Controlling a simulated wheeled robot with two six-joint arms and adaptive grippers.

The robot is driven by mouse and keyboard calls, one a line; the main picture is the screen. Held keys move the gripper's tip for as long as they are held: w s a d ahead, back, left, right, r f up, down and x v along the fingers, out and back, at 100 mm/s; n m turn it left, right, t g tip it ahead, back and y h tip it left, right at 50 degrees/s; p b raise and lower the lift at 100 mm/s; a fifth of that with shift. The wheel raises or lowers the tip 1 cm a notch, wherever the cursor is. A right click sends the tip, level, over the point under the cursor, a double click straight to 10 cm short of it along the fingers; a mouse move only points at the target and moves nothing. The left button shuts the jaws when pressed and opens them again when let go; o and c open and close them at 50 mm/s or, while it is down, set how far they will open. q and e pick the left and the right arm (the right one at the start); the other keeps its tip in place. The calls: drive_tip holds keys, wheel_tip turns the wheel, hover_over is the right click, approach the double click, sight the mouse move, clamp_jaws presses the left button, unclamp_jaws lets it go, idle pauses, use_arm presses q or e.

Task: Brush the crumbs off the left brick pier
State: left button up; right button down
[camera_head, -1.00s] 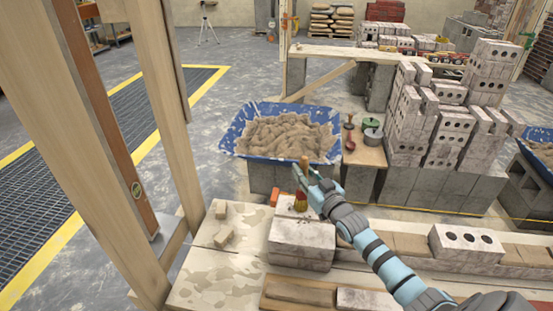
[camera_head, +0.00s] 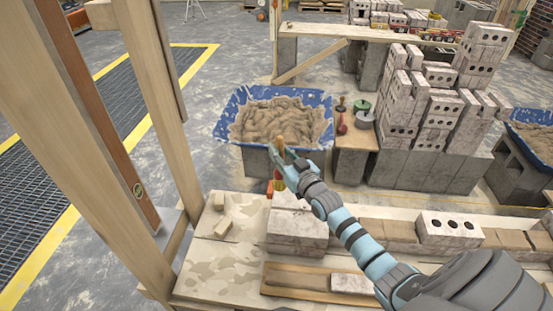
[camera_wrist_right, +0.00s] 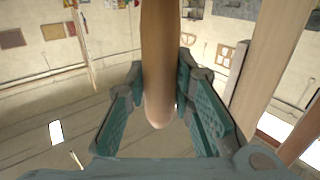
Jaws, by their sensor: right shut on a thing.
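The left brick pier (camera_head: 297,228) is a short stack of whitish bricks on the pale bench in the head view. My right gripper (camera_head: 284,160) is shut on the wooden handle of a brush (camera_head: 279,142); the handle also fills the middle of the right wrist view (camera_wrist_right: 160,70). The brush is upright, with a red band and yellowish bristles pointing down at the pier's far left top edge. I cannot tell whether the bristles touch the brick. My left gripper is not in view.
A blue tub of mortar (camera_head: 322,100) stands behind the pier. Wooden posts (camera_head: 95,150) rise at the left. A wooden board (camera_head: 295,291) lies in front.

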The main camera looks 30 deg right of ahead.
wheel_tip(320, 180, up, 2)
drive_tip(key=shift+w+p, duration=0.15)
drive_tip(key=shift+p, duration=0.45)
drive_tip(key=c, duration=2.1)
unclamp_jaws()
clamp_jaws()
